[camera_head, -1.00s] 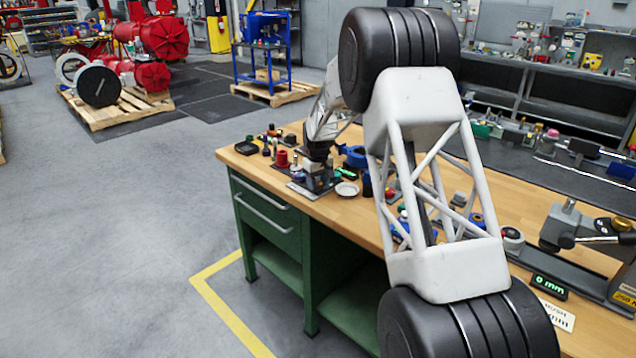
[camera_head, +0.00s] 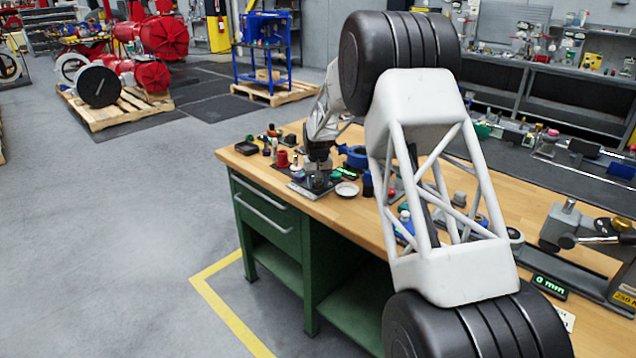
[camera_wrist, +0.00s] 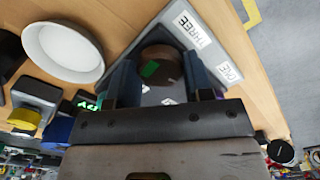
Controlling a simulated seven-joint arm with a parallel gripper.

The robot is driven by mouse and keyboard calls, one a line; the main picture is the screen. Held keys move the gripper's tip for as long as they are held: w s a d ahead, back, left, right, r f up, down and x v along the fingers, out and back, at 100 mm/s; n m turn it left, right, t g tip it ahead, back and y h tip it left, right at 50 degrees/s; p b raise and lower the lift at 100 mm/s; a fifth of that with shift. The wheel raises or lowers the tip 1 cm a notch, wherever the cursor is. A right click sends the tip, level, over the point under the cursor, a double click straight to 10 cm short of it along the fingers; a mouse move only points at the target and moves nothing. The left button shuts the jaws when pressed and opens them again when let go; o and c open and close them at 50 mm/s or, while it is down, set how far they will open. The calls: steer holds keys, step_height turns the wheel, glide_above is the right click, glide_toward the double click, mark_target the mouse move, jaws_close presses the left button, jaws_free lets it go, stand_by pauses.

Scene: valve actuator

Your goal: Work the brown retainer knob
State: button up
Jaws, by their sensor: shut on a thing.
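The brown retainer knob (camera_wrist: 162,64), round with a green mark on its face, sits between the two fingers of my gripper (camera_wrist: 163,80) in the wrist view. The fingers are shut on it from both sides. It is over a grey plate (camera_wrist: 205,22) with white labels reading "THREE" and "ONE". In the head view my gripper (camera_head: 318,178) is small and low over the plate (camera_head: 302,189) near the bench's left end. The knob cannot be made out there.
A white dish (camera_wrist: 64,52) stands close left of my gripper in the wrist view. A black block with a yellow knob (camera_wrist: 24,118) is beyond it. In the head view, small parts crowd the wooden bench (camera_head: 238,160), with open floor to the left.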

mark_target(318, 183)
steer(key=o, duration=0.9)
steer(key=shift+r, duration=3.9)
